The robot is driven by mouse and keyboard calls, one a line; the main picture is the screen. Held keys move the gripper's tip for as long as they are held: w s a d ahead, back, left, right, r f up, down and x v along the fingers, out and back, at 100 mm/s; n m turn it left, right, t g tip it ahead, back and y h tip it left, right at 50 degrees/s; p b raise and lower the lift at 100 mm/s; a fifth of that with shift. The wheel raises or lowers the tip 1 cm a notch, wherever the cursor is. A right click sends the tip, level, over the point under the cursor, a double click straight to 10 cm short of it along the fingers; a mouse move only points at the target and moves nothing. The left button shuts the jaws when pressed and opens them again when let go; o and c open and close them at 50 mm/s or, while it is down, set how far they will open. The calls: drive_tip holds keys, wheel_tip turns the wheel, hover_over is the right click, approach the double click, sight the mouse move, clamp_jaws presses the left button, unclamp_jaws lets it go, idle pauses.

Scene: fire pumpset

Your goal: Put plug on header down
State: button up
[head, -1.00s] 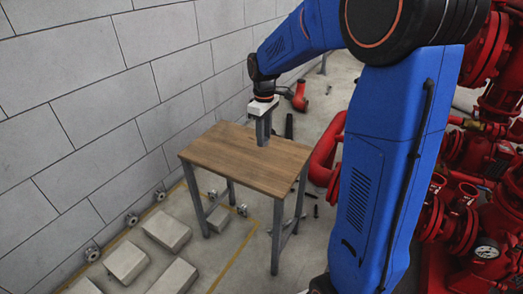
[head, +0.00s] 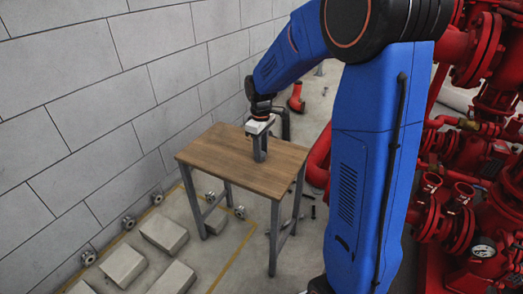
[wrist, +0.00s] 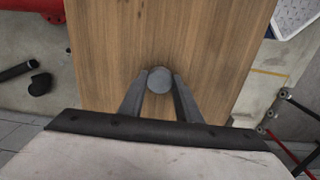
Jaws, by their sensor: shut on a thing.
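My gripper (head: 260,157) points down over the wooden table (head: 215,160), near its far right part. In the wrist view, my gripper (wrist: 160,82) is shut on a round grey plug (wrist: 159,80), seen end-on between the two fingertips. The wooden table top (wrist: 160,30) lies right below it. I cannot tell whether the plug touches the wood. In the head view the plug is hidden or too small to make out. I cannot tell which part is the header.
Red pump pipes and flanges (head: 470,190) stand to the right, with a pressure gauge (head: 483,251). Grey blocks (head: 122,265) and small flanged parts lie on the floor by the block wall (head: 80,110). A red elbow pipe (head: 296,98) stands behind the table. The left table top is clear.

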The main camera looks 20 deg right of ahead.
drive_tip(key=o, duration=1.1)
drive_tip(key=shift+c, duration=0.2)
wheel_tip(320, 180, up, 11)
drive_tip(key=s+r+m+t, duration=0.1)
drive_tip(key=s+r+m, duration=0.15)
drive_tip(key=s, duration=0.55)
drive_tip(key=s+r+m+t, duration=0.1)
drive_tip(key=s+r, duration=0.2)
drive_tip(key=s, duration=0.6)
drive_tip(key=s+a+f+m+t, duration=0.1)
drive_tip(key=s+f+m, duration=0.3)
drive_tip(key=s, duration=1.1)
drive_tip(key=shift+t, duration=0.9)
drive_tip(key=shift+s, duration=0.1)
